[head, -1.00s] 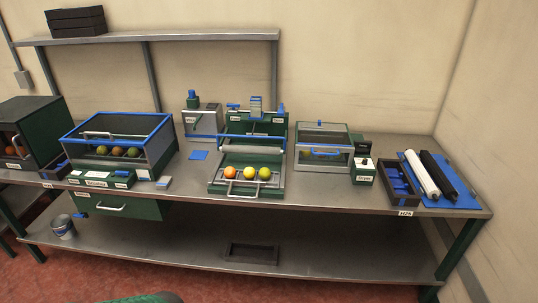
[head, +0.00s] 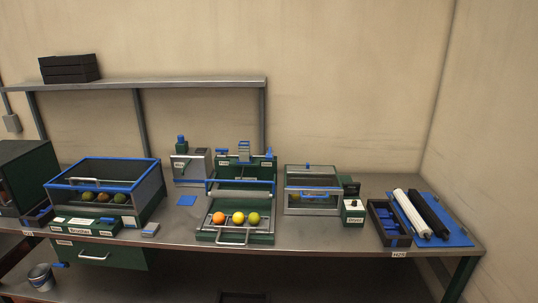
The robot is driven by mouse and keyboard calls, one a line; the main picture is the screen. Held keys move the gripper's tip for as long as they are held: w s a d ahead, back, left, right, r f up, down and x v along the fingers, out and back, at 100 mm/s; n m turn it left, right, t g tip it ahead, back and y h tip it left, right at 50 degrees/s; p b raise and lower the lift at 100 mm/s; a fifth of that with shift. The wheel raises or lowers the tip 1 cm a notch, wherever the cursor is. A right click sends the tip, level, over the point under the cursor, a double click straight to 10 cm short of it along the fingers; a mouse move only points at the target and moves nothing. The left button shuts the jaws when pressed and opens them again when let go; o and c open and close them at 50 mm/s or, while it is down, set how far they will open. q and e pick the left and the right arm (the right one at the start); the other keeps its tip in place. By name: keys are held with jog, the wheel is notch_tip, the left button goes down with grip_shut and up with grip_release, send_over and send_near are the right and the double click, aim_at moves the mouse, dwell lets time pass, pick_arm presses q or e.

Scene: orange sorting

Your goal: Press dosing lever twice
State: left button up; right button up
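Neither of my grippers is in the head view. No part is clearly readable as the dosing lever. A grey dispenser-like unit (head: 192,166) with a blue top stands at the back of the bench, left of centre, with a small dark part on its front. Right of it is a green machine (head: 262,163) with blue parts on top and a roller across it. An orange fruit and two yellow ones (head: 238,218) lie in a row in its front tray (head: 203,234). The small labels are too small to read surely.
A blue-framed clear bin (head: 150,184) with fruit stands left, a clear-fronted box (head: 312,204) right of centre. A white and a black roller (head: 430,216) lie on a blue mat (head: 460,238) at right. Bare bench (head: 330,236) runs along the front. A shelf (head: 190,82) is behind.

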pick_arm(q)
grip_shut()
dwell(1.4)
